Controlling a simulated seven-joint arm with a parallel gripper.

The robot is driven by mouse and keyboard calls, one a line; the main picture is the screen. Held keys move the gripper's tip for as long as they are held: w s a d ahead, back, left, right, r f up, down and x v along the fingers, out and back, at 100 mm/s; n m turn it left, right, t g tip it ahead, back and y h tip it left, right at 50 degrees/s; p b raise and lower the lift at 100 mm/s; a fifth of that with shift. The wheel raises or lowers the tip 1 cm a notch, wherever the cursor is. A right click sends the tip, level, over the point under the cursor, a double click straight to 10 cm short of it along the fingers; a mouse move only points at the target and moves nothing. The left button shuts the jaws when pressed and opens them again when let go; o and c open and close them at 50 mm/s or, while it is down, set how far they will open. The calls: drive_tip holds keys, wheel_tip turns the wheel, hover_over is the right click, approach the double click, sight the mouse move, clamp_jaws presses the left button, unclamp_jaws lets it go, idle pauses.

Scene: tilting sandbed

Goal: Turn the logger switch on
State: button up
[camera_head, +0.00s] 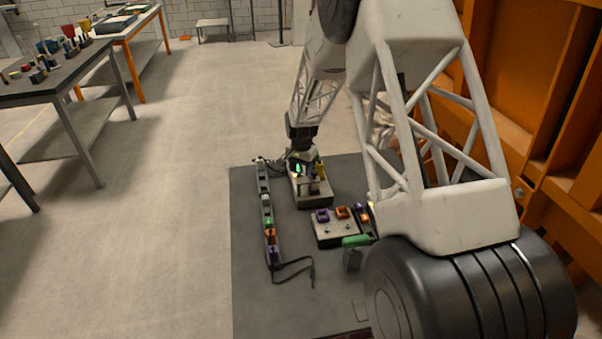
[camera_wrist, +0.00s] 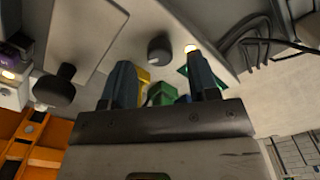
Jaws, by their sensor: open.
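In the head view my gripper (camera_head: 300,158) points down over a grey box (camera_head: 314,201) on the dark mat, with green and yellow parts near its fingers. In the wrist view my gripper (camera_wrist: 163,72) has its two dark fingers apart. A round dark knob (camera_wrist: 160,49) stands on a pale panel (camera_wrist: 134,45) just beyond the fingertips, and a lit lamp (camera_wrist: 190,48) is by the right fingertip. A green part (camera_wrist: 160,94) and a yellow part (camera_wrist: 144,76) show between the fingers. I cannot tell which part is the logger switch, or whether a finger touches anything.
A long strip (camera_head: 267,215) with coloured parts lies left of the box, with a black cable (camera_head: 300,262). A panel (camera_head: 333,232) with purple and orange parts is nearer, beside a green-topped block (camera_head: 354,250). An orange frame (camera_head: 560,150) borders the right.

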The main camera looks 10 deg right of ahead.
sight(301, 174)
drive_tip(key=shift+r, duration=2.8)
drive_tip(key=shift+s+r, duration=0.25)
drive_tip(key=shift+r, duration=0.2)
drive_tip(key=s+r+n+t, duration=0.1)
drive_tip(key=s+r+n, duration=0.3)
drive_tip(key=s+r, duration=1.7)
drive_tip(key=s+d+r+n+t, duration=0.1)
drive_tip(key=s+n, duration=0.2)
drive_tip(key=s, duration=2.7)
drive_tip(key=shift+r+t, duration=0.2)
drive_tip(key=shift+t, duration=0.1)
drive_tip(key=shift+d, duration=0.1)
